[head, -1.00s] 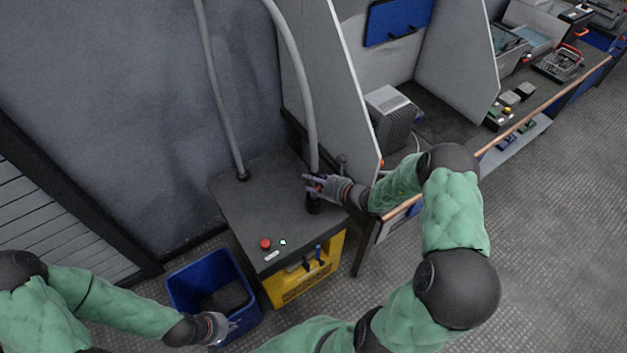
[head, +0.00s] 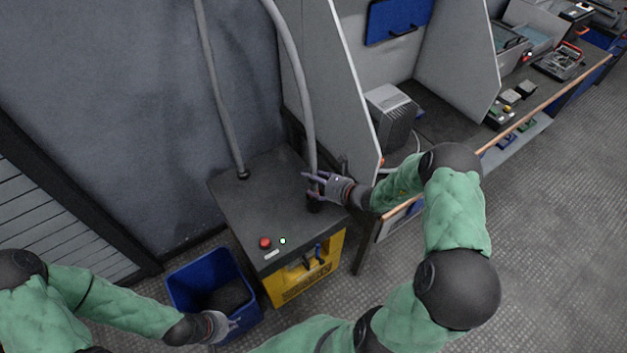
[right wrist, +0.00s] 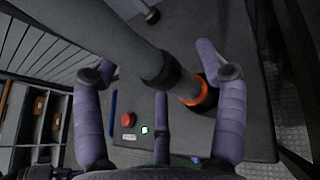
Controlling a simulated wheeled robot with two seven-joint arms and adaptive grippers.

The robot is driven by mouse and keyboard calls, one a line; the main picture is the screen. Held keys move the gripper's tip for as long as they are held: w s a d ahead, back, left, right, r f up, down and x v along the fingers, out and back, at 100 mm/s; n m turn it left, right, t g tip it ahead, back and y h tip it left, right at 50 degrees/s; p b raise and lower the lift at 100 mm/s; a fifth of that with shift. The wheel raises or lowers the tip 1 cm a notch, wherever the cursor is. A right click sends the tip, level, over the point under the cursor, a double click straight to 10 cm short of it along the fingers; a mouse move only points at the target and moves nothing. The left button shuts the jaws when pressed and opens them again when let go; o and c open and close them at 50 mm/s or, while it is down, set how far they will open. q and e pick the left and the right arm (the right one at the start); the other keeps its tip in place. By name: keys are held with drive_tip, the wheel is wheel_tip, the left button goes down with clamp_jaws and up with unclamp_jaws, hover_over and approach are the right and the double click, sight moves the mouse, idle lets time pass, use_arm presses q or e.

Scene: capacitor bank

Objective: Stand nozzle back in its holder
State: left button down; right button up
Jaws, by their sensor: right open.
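The nozzle (right wrist: 181,83) is the grey end of a thick hose with a black cuff, which shows in the right wrist view. Its tip meets an orange ring on the dark holder (right wrist: 208,97) and looks seated there, though the exact depth is hidden. In the head view the hose (head: 306,120) comes down steeply to the dark cabinet top. My right gripper (head: 312,184) is open, its purple fingers spread on either side of the nozzle, with no clear grip on it. My left gripper (head: 228,327) is beside the blue bin, too small to read.
The cabinet (head: 255,205) has a red button (head: 265,243) and a green light (head: 283,241). A second hose (head: 225,110) stands at its back left. A blue bin (head: 180,290) stands left of it. A grey partition (head: 335,90) and workbench lie to the right.

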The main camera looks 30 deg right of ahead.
drive_tip(key=v, duration=1.1)
drive_tip(key=shift+s, duration=0.15)
drive_tip(key=shift+d, duration=0.15)
idle(0.4)
drive_tip(key=s+a+f+n+g, duration=0.7)
drive_tip(key=a+f+n, duration=0.2)
drive_tip(key=a+n, duration=0.15)
drive_tip(key=s+a+f+n+g, duration=0.7)
drive_tip(key=s+a+f+n, duration=0.15)
drive_tip(key=n, duration=0.25)
drive_tip(key=w+a+f+n+t, duration=0.1)
drive_tip(key=a+f+n, duration=0.1)
drive_tip(key=a+n, duration=0.5)
drive_tip(key=shift+w+n+t+h, duration=0.4)
drive_tip(key=shift+n, duration=0.55)
drive_tip(key=shift+a, duration=0.1)
